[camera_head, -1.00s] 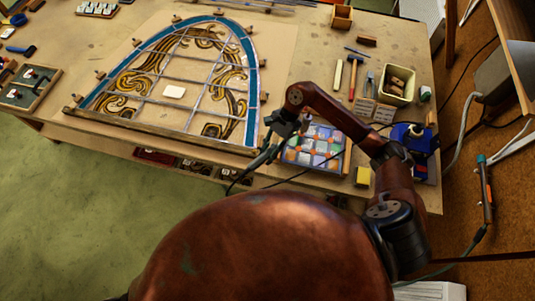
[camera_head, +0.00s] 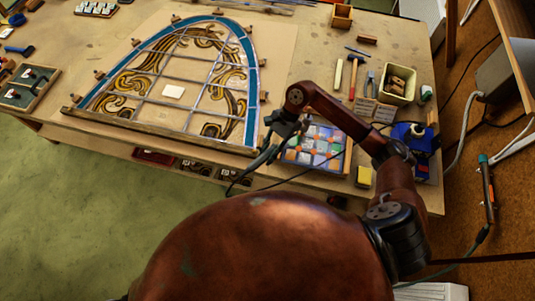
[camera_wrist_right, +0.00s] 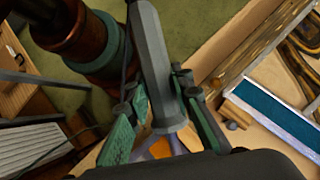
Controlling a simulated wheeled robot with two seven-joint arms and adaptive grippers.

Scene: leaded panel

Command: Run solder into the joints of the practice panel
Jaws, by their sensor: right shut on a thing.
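The practice panel (camera_head: 318,152), a small grid of coloured squares in a frame, lies near the table's front edge. My right gripper (camera_head: 277,142) is at its left edge, shut on a dark grey handled tool, seemingly the soldering iron (camera_wrist_right: 150,65). In the right wrist view the fingers (camera_wrist_right: 165,110) close around the tool's many-sided handle. Orange and violet pieces (camera_wrist_right: 160,149) show just past the handle's end. The working tip is hidden, so I cannot tell whether it touches a joint. I cannot make out solder. My left gripper is not in view.
A large arched leaded panel (camera_head: 249,104) with a blue border lies left of the practice panel. A dark cable (camera_head: 285,179) crosses the table's front edge.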

